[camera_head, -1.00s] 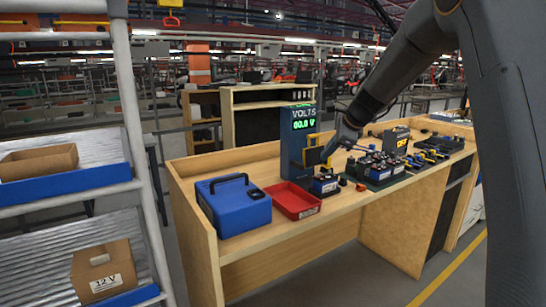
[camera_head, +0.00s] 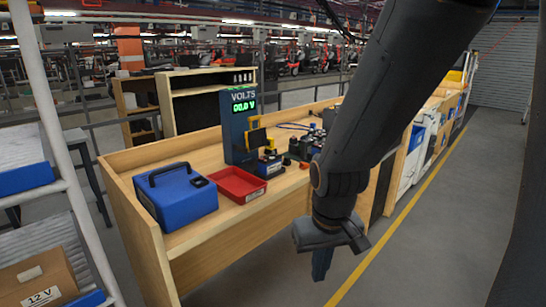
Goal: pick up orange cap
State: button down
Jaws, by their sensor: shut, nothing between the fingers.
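Small orange-red caps (camera_head: 303,165) lie on the wooden bench, just right of a small battery (camera_head: 269,166) at the foot of the voltmeter (camera_head: 239,127). They are too small to tell their exact shape. My gripper (camera_head: 321,268) points down in front of the bench, over the floor, lower in the picture than the caps and apart from them. Its fingers are together and hold nothing. My arm hides part of the bench's right side and some of the items there.
A blue case (camera_head: 172,200) and a red tray (camera_head: 237,186) stand on the bench (camera_head: 143,159) left of the caps. A rack with boxes (camera_head: 38,282) is at the left edge. The floor (camera_head: 440,220) at the right is clear, with a yellow line.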

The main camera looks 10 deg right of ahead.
aim_at(303, 166)
jog(key=z, duration=1.2)
jog(key=i, duration=1.65)
jog(key=u, duration=0.7)
